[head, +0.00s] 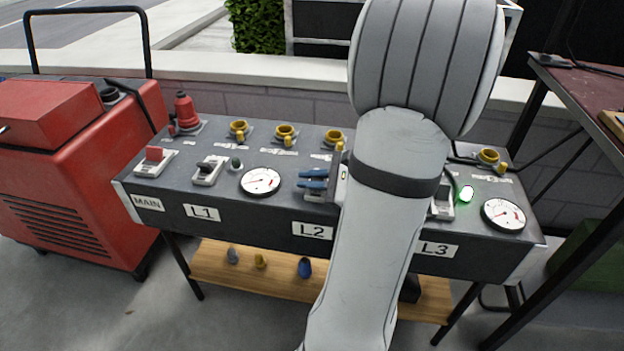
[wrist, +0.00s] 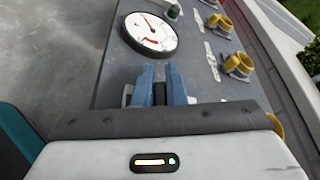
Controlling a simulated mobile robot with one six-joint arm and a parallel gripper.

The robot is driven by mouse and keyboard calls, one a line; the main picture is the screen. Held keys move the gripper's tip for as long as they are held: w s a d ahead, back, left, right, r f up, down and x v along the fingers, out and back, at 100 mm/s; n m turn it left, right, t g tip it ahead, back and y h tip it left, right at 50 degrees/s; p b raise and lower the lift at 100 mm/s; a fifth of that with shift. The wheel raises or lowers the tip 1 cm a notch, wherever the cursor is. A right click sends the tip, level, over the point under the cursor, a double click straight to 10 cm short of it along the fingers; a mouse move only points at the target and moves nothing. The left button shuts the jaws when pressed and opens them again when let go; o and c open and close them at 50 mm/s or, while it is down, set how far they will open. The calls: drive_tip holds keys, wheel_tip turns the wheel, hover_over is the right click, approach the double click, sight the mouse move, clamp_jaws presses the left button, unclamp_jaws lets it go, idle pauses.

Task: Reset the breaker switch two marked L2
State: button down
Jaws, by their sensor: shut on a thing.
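The L2 breaker switch (head: 314,197) sits above the L2 label (head: 312,231) on the sloped dark panel, mostly covered by my gripper. My gripper (head: 313,180) has blue fingers that reach down over it from the right. In the wrist view my gripper (wrist: 160,84) is shut on the dark lever of the L2 breaker switch (wrist: 160,93), with the white switch plate (wrist: 127,95) partly showing beside the fingers. The lever's exact position is hidden by the fingers, and the L2 lamp cannot be made out.
The L1 switch (head: 208,170) and MAIN switch (head: 155,161) are to the left. The L3 switch (head: 441,207) is partly behind my arm, near a lit green lamp (head: 466,193). A gauge (head: 260,181) lies left of L2. Yellow connectors (head: 285,134) line the back. A red generator (head: 75,170) stands left.

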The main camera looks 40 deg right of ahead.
drive_tip(key=c, duration=1.5)
unclamp_jaws()
